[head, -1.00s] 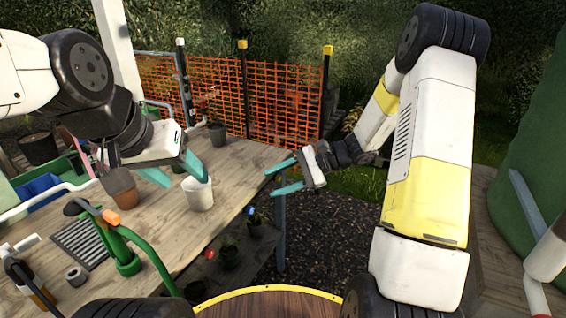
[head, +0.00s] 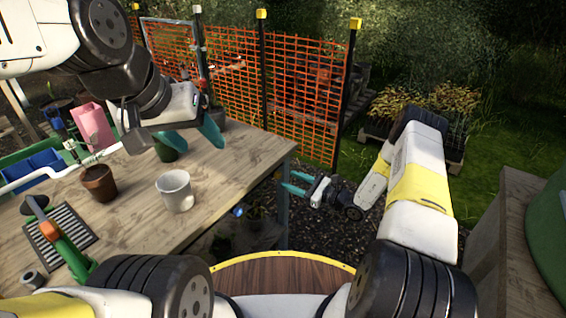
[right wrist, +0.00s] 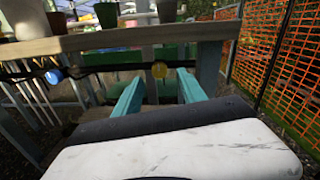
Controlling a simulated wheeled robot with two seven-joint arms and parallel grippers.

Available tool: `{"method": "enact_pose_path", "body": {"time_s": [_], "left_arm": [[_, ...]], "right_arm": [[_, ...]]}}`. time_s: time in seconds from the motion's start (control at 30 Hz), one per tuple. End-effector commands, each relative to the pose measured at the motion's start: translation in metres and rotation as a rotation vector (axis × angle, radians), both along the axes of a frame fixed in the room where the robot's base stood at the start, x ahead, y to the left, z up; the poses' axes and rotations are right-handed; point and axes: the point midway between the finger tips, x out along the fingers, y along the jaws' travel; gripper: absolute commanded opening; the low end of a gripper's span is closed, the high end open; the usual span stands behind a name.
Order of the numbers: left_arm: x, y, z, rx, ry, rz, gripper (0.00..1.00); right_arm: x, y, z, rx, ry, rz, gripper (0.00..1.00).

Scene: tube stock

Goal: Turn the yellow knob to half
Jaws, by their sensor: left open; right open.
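The yellow knob (right wrist: 160,70) shows in the right wrist view as a small round disc on a dark pipe below the table's front edge. My right gripper (right wrist: 160,88) is open, with a teal finger on either side of the line to the knob; it is apart from the knob. In the head view my right gripper (head: 287,182) is beside the table's right end, and I cannot make out the yellow knob there. Which way the knob is turned is too small to tell. My left gripper (head: 188,140) is open and empty above the table.
A blue knob (right wrist: 54,75) is on the same pipe, left of the yellow one. The wooden table (head: 230,170) carries a white pot (head: 174,190) and a brown pot (head: 99,183). An orange mesh fence (head: 300,85) stands behind. Gravel lies right of the table.

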Motion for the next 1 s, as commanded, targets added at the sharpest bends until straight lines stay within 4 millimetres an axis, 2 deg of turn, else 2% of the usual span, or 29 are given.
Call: {"method": "enact_pose_path", "body": {"time_s": [0.1, 0.23, 0.6, 0.67, 0.87, 1.0], "left_arm": [[0.000, 0.000, 0.000, 0.000, 0.000, 0.000, 0.57], [0.000, 0.000, 0.000, 0.000, 0.000, 0.000, 0.57], [0.000, 0.000, 0.000, 0.000, 0.000, 0.000, 0.57], [0.000, 0.000, 0.000, 0.000, 0.000, 0.000, 0.57], [0.000, 0.000, 0.000, 0.000, 0.001, 0.000, 0.57], [0.000, 0.000, 0.000, 0.000, 0.000, 0.000, 0.57]], "right_arm": [[0.010, 0.018, 0.000, 0.001, -0.002, 0.003, 0.48], [0.019, 0.030, 0.001, 0.001, -0.002, 0.002, 0.48], [0.024, 0.036, 0.001, 0.000, 0.000, 0.000, 0.48], [0.024, 0.036, 0.001, 0.000, 0.000, 0.000, 0.41], [0.024, 0.036, 0.001, -0.001, -0.001, 0.000, 0.01], [0.024, 0.036, 0.001, 0.000, 0.000, 0.000, 0.00]]}}
